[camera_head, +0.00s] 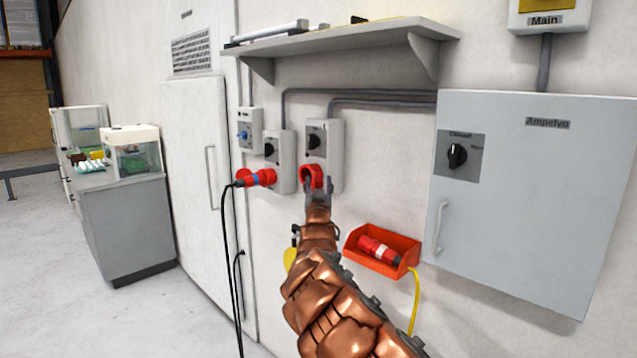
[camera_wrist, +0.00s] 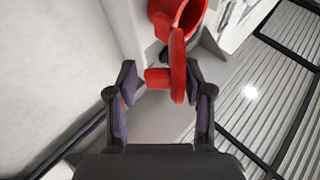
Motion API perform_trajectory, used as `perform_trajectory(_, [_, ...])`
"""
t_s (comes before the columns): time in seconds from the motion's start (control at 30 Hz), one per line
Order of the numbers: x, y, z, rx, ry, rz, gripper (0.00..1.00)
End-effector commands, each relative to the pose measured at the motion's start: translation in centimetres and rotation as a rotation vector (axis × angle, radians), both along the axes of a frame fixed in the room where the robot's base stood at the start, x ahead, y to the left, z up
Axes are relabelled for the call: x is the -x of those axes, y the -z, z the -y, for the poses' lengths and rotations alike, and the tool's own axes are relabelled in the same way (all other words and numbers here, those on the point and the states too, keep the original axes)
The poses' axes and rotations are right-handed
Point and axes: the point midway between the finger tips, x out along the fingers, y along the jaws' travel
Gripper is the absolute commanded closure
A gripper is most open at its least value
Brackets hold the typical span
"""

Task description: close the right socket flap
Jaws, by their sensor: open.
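The right socket (camera_head: 310,173) is a red round socket on the grey switch box with a black knob. In the wrist view its red ring (camera_wrist: 187,14) shows at the top. Its red flap (camera_wrist: 178,68) stands open away from the ring, seen nearly edge-on, with a short red stub to its left. My gripper (camera_head: 318,188) is at the socket in the head view, hiding its lower part. In the wrist view my gripper (camera_wrist: 160,82) is open, with the flap and stub between its fingertips. I cannot tell whether a finger touches the flap.
The left socket box (camera_head: 280,172) has a red plug (camera_head: 258,178) in it with black cables hanging down. An orange tray (camera_head: 365,262) holds a red plug with a yellow cable at lower right. A grey cabinet (camera_head: 540,200) stands right, and a shelf (camera_head: 345,40) juts out above.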

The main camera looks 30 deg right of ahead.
Motion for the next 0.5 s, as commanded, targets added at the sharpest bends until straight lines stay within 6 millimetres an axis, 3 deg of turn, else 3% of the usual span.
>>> perform_trajectory(0.4, [-0.22,-0.10,0.32,0.000,0.002,-0.001,0.49])
perform_trajectory(0.5, [-0.22,-0.11,0.31,0.000,0.002,-0.001,0.58])
